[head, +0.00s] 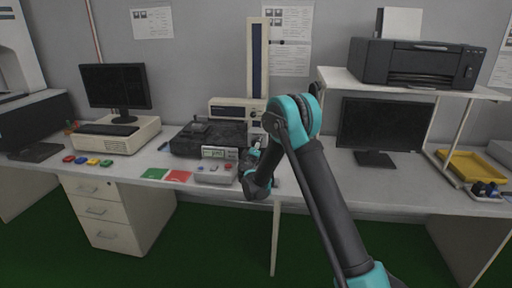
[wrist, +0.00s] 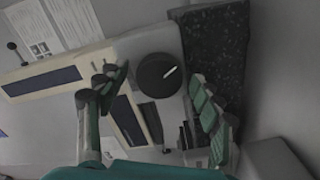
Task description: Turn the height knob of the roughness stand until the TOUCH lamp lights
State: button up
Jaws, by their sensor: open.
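The roughness stand shows in the head view as a tall pale column (head: 257,65) with a dark strip, behind a dark granite base (head: 205,139). In the wrist view a round black knob (wrist: 153,84) with a white mark lies ahead, between the fingertips in the picture. My gripper (wrist: 160,76) is open, one finger on each side of the knob; I cannot tell whether either touches it. In the head view my arm hides the knob and most of the gripper. A small grey box (head: 214,171) with a lit display stands before the base; no TOUCH lamp is readable.
The dark speckled granite (wrist: 218,50) lies close to the right finger. A monitor (head: 383,129) and a shelf with a printer (head: 418,62) stand right of my arm.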

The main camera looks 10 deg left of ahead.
jog(key=s, duration=1.1)
jog(key=shift+s+a, duration=0.2)
jog(key=shift+s, duration=0.2)
dwell(0.3)
jog(key=s+n, duration=0.2)
jog(key=n, duration=0.9)
jog(key=s+n, duration=0.3)
jog(key=n, duration=0.8)
jog(key=w, duration=1.7)
jog(key=shift+w+d+f, duration=0.15)
jog(key=shift+w+f, duration=0.05)
jog(key=shift+w, duration=0.1)
jog(key=shift+c, duration=0.6)
jog(key=c, duration=1)
jog(key=shift+c, duration=0.2)
